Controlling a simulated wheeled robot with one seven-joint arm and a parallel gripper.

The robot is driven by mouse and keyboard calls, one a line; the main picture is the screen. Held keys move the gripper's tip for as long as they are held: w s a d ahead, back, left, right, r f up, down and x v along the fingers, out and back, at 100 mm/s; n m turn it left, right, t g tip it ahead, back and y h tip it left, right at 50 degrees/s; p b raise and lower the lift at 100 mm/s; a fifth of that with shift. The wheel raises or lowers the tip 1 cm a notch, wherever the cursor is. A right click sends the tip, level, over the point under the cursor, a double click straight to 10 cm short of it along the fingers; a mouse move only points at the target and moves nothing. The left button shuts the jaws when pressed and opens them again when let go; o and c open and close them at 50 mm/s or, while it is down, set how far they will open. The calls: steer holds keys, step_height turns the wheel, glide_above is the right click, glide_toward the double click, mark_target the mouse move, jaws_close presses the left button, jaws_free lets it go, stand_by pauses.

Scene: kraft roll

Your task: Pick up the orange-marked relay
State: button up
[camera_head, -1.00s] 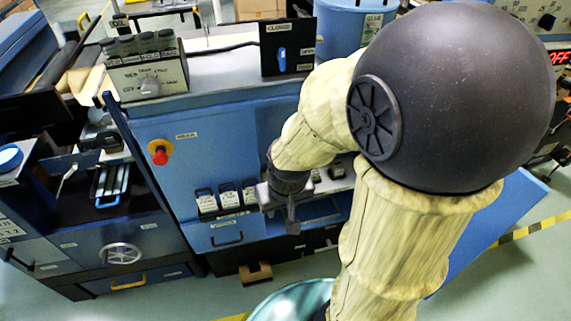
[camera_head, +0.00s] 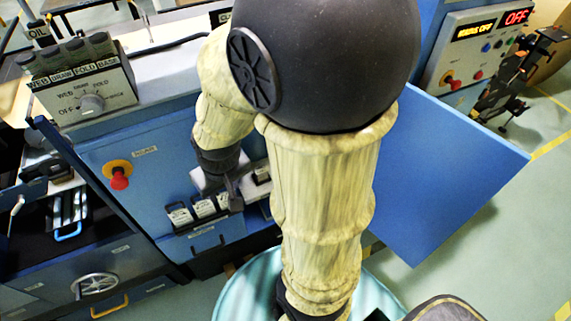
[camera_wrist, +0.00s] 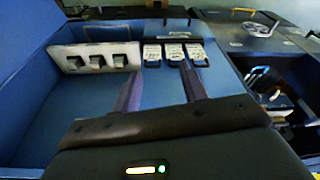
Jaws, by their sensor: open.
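Three small relays with white labelled faces and dark loops stand in a row on the blue cabinet. In the head view they are the left (camera_head: 180,216), middle (camera_head: 203,207) and right (camera_head: 223,201) relays; the wrist view also shows the left (camera_wrist: 151,53), middle (camera_wrist: 174,51) and right (camera_wrist: 196,51) ones. No orange mark can be made out on any of them. My gripper (camera_head: 236,196) is open and empty, close beside the right end of the row in the head view. In the wrist view its two fingers (camera_wrist: 160,76) point towards the row, short of it.
A pale panel with several black switches (camera_wrist: 96,58) stands left of the relays in the wrist view. A red stop button (camera_head: 120,180) is on the cabinet front. A control box (camera_head: 90,88) sits on top. A blue panel (camera_head: 445,170) is at my right.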

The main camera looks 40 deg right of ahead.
steer(key=o, duration=0.3)
steer(key=shift+w+d+f, duration=0.15)
steer(key=shift+w+f, duration=0.05)
steer(key=shift+f, duration=0.15)
steer(key=shift+o, duration=0.6)
steer(key=w+d+f+t+b, duration=0.1)
steer(key=w+d+f+b, duration=0.2)
steer(key=d+f+b, duration=0.1)
steer(key=w+d+f+t+h+b, duration=0.1)
steer(key=w+d+f+t+b, duration=0.1)
steer(key=d+f+b, duration=0.3)
steer(key=b+x, duration=0.1)
steer(key=x, duration=0.2)
steer(key=shift+f, duration=0.3)
steer(key=w+d+f+t+h+b, duration=0.15)
steer(key=d+f+t+b, duration=0.65)
steer(key=d+f+b, duration=0.85)
steer(key=s+d+f+m+t+h+b, duration=0.1)
steer(key=s+d+f+m+t+b, duration=0.1)
steer(key=s+d+f+t+b, duration=0.1)
step_height(320, 180, down, 3)
steer(key=s+t+b, duration=0.1)
steer(key=s+b, duration=0.1)
steer(key=b, duration=0.2)
steer(key=shift+f+m, duration=0.25)
steer(key=shift+m, duration=0.05)
steer(key=shift+d+h, duration=0.1)
steer(key=shift+h, duration=0.15)
